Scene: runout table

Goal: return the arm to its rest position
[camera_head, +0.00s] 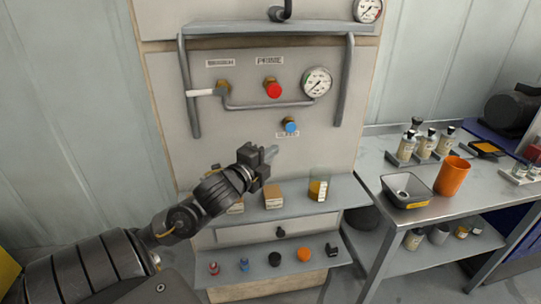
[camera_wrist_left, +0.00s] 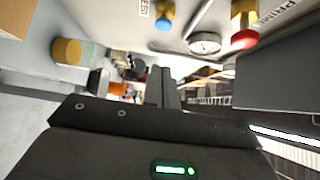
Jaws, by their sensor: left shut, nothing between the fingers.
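My left arm (camera_head: 110,262) reaches in from the lower left of the head view. Its left gripper (camera_head: 270,153) is shut and empty, in front of the grey panel (camera_head: 215,140) and above the upper shelf. In the left wrist view the closed fingers (camera_wrist_left: 161,88) point away from the camera. My right gripper is in neither view.
The panel carries a red knob (camera_head: 273,90), a blue knob (camera_head: 290,126), a white-handled lever (camera_head: 200,92) and a gauge (camera_head: 317,81). A small box (camera_head: 273,196) and a beaker (camera_head: 318,188) stand on the shelf below. A side table (camera_head: 375,165) holds bottles and an orange cup (camera_head: 453,176).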

